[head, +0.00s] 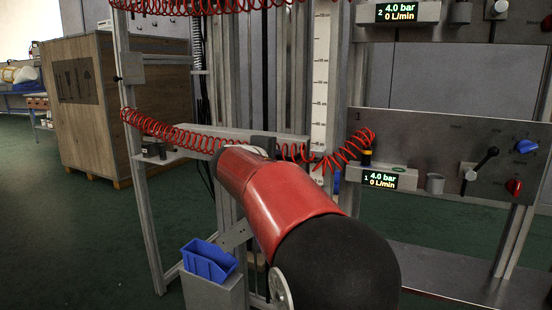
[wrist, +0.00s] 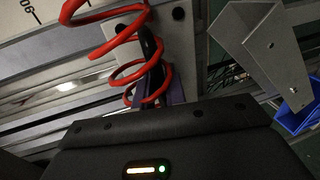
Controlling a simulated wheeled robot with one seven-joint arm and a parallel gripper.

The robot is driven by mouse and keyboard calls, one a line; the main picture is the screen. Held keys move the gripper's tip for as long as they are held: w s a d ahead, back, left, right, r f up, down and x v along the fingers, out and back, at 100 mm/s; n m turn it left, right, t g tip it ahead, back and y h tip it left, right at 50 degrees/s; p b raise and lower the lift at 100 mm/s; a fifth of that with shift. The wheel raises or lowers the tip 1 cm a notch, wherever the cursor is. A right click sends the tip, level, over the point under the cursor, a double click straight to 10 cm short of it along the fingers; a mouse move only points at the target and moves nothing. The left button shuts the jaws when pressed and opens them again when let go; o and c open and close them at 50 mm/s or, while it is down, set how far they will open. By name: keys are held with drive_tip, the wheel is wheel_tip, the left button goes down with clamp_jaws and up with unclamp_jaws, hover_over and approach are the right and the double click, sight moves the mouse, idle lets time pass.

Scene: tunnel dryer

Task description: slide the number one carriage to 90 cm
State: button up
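What looks like the number one carriage, a pale horizontal bar (head: 200,132) with a red coiled hose along it, crosses the upright rails in the head view. A white vertical scale (head: 320,85) stands behind its right end. In the wrist view a pale plate with dark bolts (wrist: 182,45) carries a black upright piece (wrist: 151,46), with the red hose (wrist: 122,45) looping in front. My gripper (wrist: 157,92) is at this black piece; its fingers show only in part. In the head view my red arm hides the gripper. Whether the fingers touch the piece is unclear.
A panel marked 1 (head: 430,125) with a readout, black lever (head: 480,163) and knobs stands at right. A blue bin (head: 208,260) sits low in front; a blue bin (wrist: 298,120) also shows in the wrist view beside a grey bracket (wrist: 262,48). Floor at left is clear.

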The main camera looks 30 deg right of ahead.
clamp_jaws()
wheel_tip(320, 180, up, 11)
drive_tip(key=p, duration=0.6)
drive_tip(key=shift+f+p, duration=0.2)
drive_tip(key=shift+p, duration=0.15)
drive_tip(key=shift+o, duration=2.2)
unclamp_jaws()
drive_tip(key=shift+f, duration=0.2)
